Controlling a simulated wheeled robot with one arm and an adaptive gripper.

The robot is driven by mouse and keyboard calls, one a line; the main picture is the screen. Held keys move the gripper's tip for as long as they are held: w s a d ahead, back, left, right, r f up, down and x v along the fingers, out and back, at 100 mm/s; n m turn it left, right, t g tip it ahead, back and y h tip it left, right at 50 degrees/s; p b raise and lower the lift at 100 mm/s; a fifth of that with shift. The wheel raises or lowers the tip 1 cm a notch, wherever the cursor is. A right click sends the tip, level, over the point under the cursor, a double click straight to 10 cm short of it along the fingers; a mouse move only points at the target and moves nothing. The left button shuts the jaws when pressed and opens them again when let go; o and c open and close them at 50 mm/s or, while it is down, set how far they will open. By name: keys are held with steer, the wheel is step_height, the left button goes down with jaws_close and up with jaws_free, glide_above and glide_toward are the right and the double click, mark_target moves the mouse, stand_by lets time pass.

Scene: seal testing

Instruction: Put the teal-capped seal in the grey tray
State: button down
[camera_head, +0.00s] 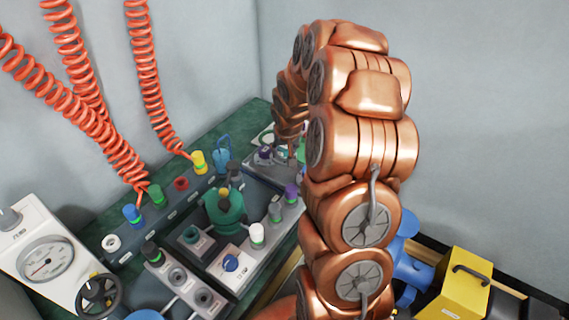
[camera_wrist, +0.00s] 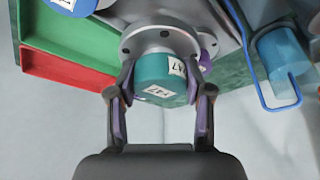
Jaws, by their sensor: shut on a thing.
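In the wrist view my gripper (camera_wrist: 160,88) has its two fingers on either side of a teal cap (camera_wrist: 155,72) with white labels, shut on the teal-capped seal. A round grey flange (camera_wrist: 158,38) with holes lies just beyond the cap; I cannot tell whether it belongs to the seal or to a fixture. In the head view my copper arm covers most of the gripper and the seal. I cannot clearly pick out the grey tray in either view.
The wrist view shows a green tray (camera_wrist: 60,48), a red tray (camera_wrist: 75,84) and a blue cylinder (camera_wrist: 283,55) with a blue wire loop. In the head view, capped parts crowd the bench around a green valve (camera_head: 224,208). A yellow box (camera_head: 462,285) stands at lower right.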

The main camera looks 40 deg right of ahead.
mark_target(284, 161)
steer(key=shift+f, duration=2.9)
steer(key=shift+c, duration=2.4)
jaws_free()
steer(key=shift+r, duration=0.15)
steer(key=v, duration=1.2)
steer(key=s+a+r+n+g+y, duration=0.1)
steer(key=s+a+r+n+g, duration=0.1)
steer(key=s+a, duration=1)
steer(key=s+a+r+n+g+y, duration=0.1)
steer(key=s+a+r+n+g, duration=0.2)
steer(key=s+a, duration=0.9)
steer(key=s+r+g, duration=0.1)
steer(key=s, duration=0.6)
steer(key=shift+s+r+g, duration=0.3)
steer(key=shift+s+r, duration=0.05)
steer(key=shift+r, duration=0.05)
